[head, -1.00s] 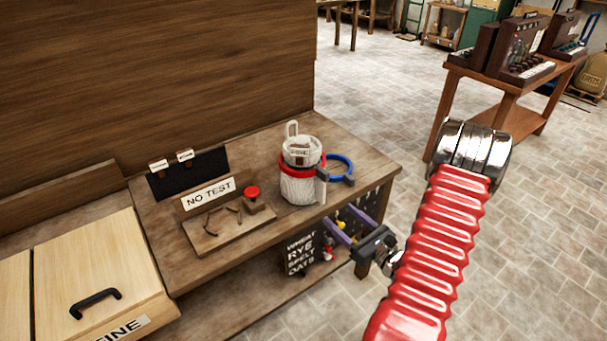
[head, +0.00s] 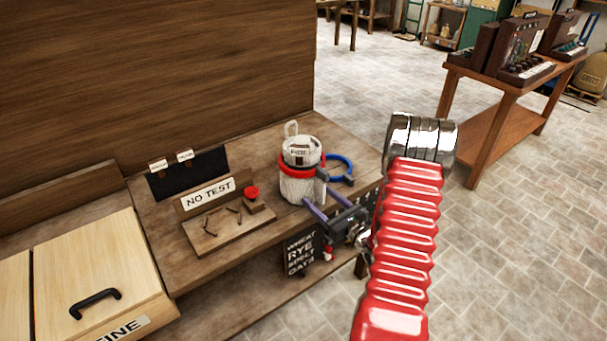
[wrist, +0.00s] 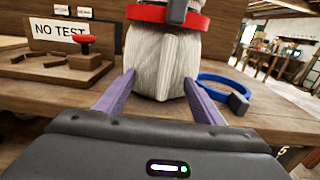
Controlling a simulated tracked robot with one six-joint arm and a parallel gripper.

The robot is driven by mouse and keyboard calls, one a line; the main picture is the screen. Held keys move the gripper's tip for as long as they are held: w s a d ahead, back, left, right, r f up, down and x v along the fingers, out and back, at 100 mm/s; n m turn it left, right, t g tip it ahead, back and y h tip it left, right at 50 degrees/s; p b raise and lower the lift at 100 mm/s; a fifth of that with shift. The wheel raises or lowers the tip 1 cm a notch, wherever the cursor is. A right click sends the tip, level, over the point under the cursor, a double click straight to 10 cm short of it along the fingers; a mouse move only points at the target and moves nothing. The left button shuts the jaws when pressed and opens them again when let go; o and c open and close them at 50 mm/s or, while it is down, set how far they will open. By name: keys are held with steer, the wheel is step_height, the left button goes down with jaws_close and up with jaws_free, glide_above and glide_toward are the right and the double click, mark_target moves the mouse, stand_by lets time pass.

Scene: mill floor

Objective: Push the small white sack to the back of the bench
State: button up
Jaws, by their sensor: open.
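The small white sack (head: 296,190) stands upright on the wooden bench (head: 150,224), near its right end. A red band with a grey clip circles its upper part, and its pale top carries a label. My gripper (head: 315,194) is open, with its two purple fingers level with the sack's lower body on the near side. In the wrist view, the sack (wrist: 160,60) stands just ahead, between the lines of the fingertips (wrist: 159,78). I cannot tell whether either finger touches it. The wrist view cuts off the sack's top.
A blue ring (head: 349,162) with a grey block lies right of the sack. A NO TEST board (head: 209,192) with a red button (head: 252,192) stands to the left. A tall wooden panel (head: 160,70) rises behind. A dark grain-name sign (head: 300,254) hangs below the bench front.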

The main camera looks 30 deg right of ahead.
mark_target(315, 194)
steer(key=shift+w, duration=0.4)
steer(key=shift+w, duration=0.8)
steer(key=shift+w+a, duration=0.1)
steer(key=shift+w, duration=1.8)
